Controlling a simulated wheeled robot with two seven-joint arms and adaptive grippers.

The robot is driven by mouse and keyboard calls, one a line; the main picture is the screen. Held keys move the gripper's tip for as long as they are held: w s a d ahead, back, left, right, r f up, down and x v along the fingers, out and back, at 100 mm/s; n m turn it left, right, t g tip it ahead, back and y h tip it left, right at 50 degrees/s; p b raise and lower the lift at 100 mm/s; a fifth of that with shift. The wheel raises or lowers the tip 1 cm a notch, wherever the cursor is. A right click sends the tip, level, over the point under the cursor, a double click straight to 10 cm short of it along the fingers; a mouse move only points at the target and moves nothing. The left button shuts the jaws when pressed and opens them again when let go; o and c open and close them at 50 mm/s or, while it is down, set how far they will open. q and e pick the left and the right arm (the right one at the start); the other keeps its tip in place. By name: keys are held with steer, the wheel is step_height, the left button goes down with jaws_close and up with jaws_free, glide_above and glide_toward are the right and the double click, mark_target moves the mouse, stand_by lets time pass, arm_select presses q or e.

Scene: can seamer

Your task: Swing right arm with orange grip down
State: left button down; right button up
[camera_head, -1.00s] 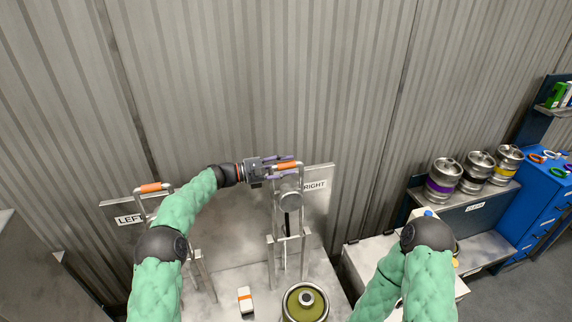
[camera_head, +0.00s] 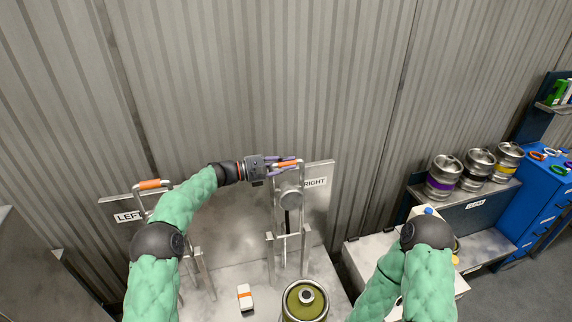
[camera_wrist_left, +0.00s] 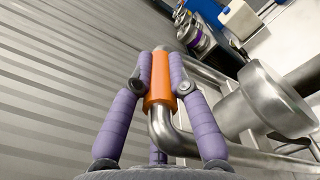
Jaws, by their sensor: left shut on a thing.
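The right arm of the seamer is a metal bar frame (camera_head: 275,210) beside the RIGHT sign (camera_head: 315,183), standing raised. Its orange grip (camera_head: 286,163) is at the top. My left gripper (camera_head: 283,167) is at that grip. In the left wrist view its purple fingers (camera_wrist_left: 159,80) are closed around the orange grip (camera_wrist_left: 160,82) from both sides. The left arm of the machine, with its own orange grip (camera_head: 150,184), also stands raised near the LEFT sign (camera_head: 128,217). My right gripper is out of view.
A green-topped can (camera_head: 306,300) and a white and orange block (camera_head: 245,296) are on the metal table (camera_head: 225,285). Several kegs (camera_head: 444,177) stand on a shelf at right, near a blue cabinet (camera_head: 540,200). A corrugated wall is close behind.

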arm_select(q)
steer(key=s+d+f+m+b, duration=0.2)
steer(key=s+m+b, duration=0.1)
steer(key=s+b, duration=0.6)
steer(key=s+d+f+m+b, duration=0.1)
steer(key=s+f+m+b, duration=0.1)
steer(key=s+b, duration=0.7)
steer(key=m+b, duration=0.1)
steer(key=b, duration=0.3)
steer(key=shift+s+d+m, duration=0.35)
steer(key=shift+s+m, duration=0.05)
arm_select(e)
step_height(320, 180, down, 22)
steer(key=shift+f, duration=0.2)
arm_select(q)
steer(key=c, duration=1.2)
jaws_free()
